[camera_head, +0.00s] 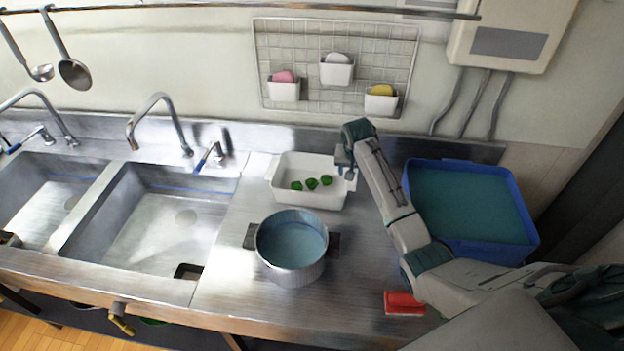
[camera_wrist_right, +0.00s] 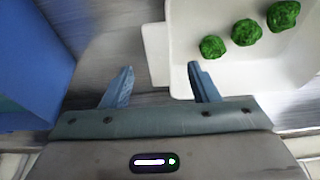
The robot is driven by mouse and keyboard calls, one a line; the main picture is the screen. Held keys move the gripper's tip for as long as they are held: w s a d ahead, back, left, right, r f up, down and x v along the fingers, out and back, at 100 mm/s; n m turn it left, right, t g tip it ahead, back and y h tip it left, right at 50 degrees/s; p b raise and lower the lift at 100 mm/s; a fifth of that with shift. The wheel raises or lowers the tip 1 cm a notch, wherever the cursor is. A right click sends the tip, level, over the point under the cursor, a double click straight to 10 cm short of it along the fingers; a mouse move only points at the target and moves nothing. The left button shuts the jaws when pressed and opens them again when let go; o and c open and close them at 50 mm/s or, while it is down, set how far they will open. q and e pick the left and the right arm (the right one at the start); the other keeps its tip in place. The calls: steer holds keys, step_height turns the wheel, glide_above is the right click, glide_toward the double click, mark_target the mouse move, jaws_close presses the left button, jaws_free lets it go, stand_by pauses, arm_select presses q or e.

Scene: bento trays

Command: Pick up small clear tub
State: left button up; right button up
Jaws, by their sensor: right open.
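I see no tub that looks clearly transparent. A white, open rectangular tub (camera_head: 300,197) stands on the counter behind the pot, with several green pieces (camera_head: 312,183) in it. The tub also shows in the right wrist view (camera_wrist_right: 240,80). My right gripper (camera_head: 345,168) is at the tub's right end, pointing down. In the right wrist view its open fingers (camera_wrist_right: 159,86) have nothing between them that they grip. One finger overlaps the tub, the other is over bare counter, and the tub's near wall lies between them in the picture. Contact cannot be told. My left gripper is not in view.
A steel pot (camera_head: 290,270) stands in front of the tub. A blue bin (camera_head: 490,250) is right of my right arm. A red block (camera_head: 403,303) lies near the front edge. Two sinks (camera_head: 160,225) are at left. A wall rack (camera_head: 335,60) hangs behind.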

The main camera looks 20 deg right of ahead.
steer(key=p+x, duration=0.2)
steer(key=shift+w+d+f, duration=0.15)
steer(key=shift+w+f, duration=0.05)
steer(key=shift+p+x, duration=0.3)
steer(key=shift+x, duration=0.65)
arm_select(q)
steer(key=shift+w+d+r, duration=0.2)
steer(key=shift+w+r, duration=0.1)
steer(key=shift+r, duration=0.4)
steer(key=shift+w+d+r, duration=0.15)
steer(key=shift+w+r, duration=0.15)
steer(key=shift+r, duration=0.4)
arm_select(e)
steer(key=shift+w+f, duration=0.15)
steer(key=shift+f, duration=0.4)
steer(key=c, duration=1.1)
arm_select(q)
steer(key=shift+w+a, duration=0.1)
arm_select(e)
steer(key=shift+c, duration=0.2)
steer(key=shift+r, duration=0.15)
